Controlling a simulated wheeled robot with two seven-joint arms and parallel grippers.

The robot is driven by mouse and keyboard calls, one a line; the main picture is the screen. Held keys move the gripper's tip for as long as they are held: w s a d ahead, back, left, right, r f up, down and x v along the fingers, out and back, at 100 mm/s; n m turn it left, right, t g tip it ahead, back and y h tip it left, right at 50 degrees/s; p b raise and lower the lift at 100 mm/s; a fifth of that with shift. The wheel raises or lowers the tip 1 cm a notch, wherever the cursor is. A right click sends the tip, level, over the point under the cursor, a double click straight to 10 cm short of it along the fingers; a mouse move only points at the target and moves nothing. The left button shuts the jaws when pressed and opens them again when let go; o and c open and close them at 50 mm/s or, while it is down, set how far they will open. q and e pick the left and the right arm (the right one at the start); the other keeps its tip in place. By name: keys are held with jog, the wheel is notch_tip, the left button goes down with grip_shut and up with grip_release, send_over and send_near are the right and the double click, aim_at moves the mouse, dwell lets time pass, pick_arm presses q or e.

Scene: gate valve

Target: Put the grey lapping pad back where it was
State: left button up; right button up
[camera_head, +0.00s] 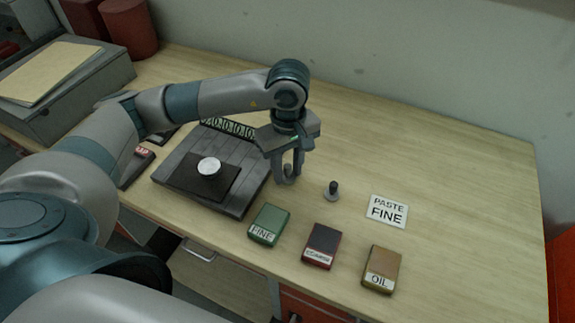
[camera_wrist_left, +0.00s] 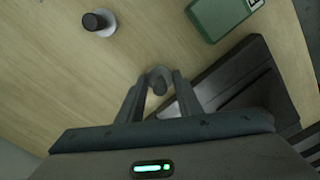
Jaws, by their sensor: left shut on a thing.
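My left gripper (camera_head: 287,175) is shut on a small grey pad (camera_wrist_left: 158,73) with a round grip. In the left wrist view the pad is between the fingertips (camera_wrist_left: 160,92). In the head view the fingers largely hide it, and I cannot tell whether it touches the table. It is just right of a dark slatted board (camera_head: 237,195). A similar pad with a dark knob (camera_head: 332,189) stands on the table to the right; it also shows in the left wrist view (camera_wrist_left: 96,20). My right gripper is not in view.
A pale disc (camera_head: 209,166) lies on a dark mat (camera_head: 190,181) on the board. Green FINE (camera_head: 270,221), dark red (camera_head: 321,243) and brown OIL (camera_head: 382,267) boxes line the front. A PASTE FINE card (camera_head: 387,211) lies right. The table's back right is clear.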

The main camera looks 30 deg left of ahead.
aim_at(288, 166)
pick_arm(q)
jog(key=shift+f, duration=0.2)
jog(key=o, duration=1)
jog(key=shift+r, duration=0.1)
jog(key=shift+r, duration=0.25)
notch_tip(288, 166, up, 10)
jog(key=b, duration=0.3)
jog(key=shift+b, duration=0.35)
jog(key=shift+r, duration=0.85)
